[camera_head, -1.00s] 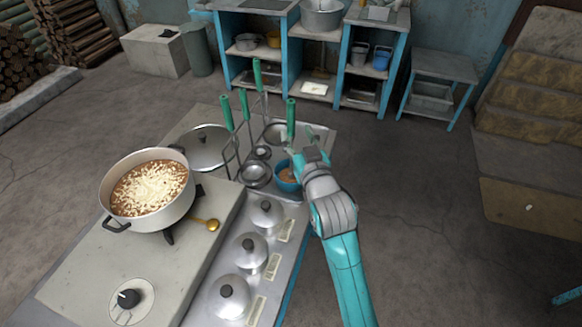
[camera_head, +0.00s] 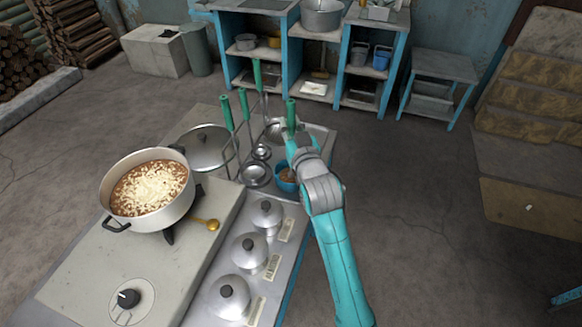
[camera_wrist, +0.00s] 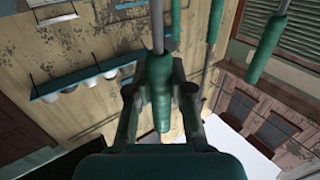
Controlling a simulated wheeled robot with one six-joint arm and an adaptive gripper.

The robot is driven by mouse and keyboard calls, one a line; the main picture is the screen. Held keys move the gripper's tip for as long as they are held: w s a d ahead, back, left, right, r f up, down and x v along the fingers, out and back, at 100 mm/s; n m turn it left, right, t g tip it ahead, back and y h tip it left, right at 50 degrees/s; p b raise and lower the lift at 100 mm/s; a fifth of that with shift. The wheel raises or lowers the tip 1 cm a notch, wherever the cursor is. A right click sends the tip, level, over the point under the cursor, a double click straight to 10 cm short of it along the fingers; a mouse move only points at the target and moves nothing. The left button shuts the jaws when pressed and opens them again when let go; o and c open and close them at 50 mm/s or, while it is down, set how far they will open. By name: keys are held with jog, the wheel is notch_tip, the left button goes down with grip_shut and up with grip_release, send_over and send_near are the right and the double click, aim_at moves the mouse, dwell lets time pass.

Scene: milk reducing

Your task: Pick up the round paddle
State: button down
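Several utensils with green handles stand upright at the far end of the cooking station. My gripper (camera_head: 291,140) is at the rightmost green handle (camera_head: 291,114). In the wrist view this handle (camera_wrist: 160,92) lies between the fingers of my gripper (camera_wrist: 160,68). Both fingers close in against its sides, and a thin metal shaft runs on past it. The other green handles (camera_head: 227,113), (camera_head: 244,104) and (camera_head: 257,73) stand to the left.
Lidded containers (camera_head: 249,251) line the near counter. A blue bowl (camera_head: 286,181) sits just below my gripper. The floor to the right is clear.

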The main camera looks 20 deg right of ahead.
aim_at(291, 101)
notch_tip(291, 101, up, 10)
jog(key=shift+r, duration=0.1)
dwell(0.6)
dwell(0.8)
